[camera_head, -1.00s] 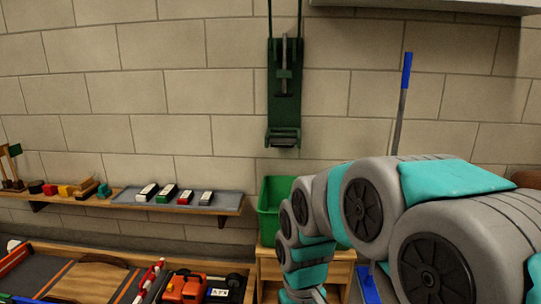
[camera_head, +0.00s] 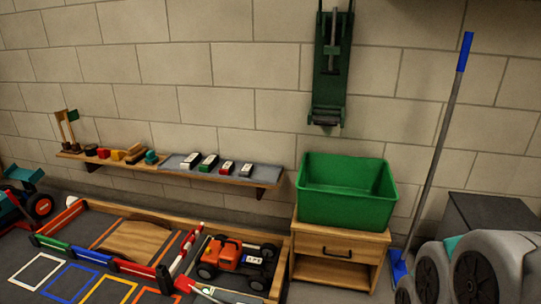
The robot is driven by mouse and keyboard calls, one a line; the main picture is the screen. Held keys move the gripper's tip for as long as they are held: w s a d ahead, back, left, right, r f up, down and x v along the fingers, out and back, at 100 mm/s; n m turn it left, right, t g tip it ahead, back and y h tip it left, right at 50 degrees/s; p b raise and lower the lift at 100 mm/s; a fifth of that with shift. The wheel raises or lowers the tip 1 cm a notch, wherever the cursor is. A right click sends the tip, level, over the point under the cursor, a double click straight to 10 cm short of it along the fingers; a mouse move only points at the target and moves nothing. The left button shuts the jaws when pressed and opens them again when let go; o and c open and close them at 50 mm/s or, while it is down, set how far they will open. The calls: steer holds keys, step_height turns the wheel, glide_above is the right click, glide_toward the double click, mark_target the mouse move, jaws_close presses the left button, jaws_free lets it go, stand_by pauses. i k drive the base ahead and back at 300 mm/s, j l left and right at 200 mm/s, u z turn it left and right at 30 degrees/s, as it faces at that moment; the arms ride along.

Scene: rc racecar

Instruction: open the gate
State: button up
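A red-and-white striped bar (camera_head: 187,248), which looks like the gate, runs at a slant beside the orange toy car (camera_head: 230,256) in the walled track at the lower left. I cannot tell from here whether the gate is open or closed. The car stands just right of the bar, inside the wooden-edged bay. My arm shows only as grey links at the lower right corner. My gripper is outside the picture.
A wooden ramp (camera_head: 137,241) lies left of the bar. A green bin (camera_head: 346,201) stands on a wooden cabinet (camera_head: 338,248) right of the track. A blue-handled broom (camera_head: 440,145) leans on the wall. A shelf (camera_head: 225,178) with small blocks is above the track.

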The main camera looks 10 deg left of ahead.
mark_target(181, 256)
steer(key=u, duration=1.25)
steer(key=i+l+u, duration=0.15)
steer(key=l, duration=0.5)
steer(key=l+u, duration=0.15)
steer(key=l, duration=0.45)
steer(key=i+l+u, duration=0.25)
steer(key=i+l, duration=0.2)
steer(key=i+l+u, duration=0.25)
steer(key=i+l, duration=0.35)
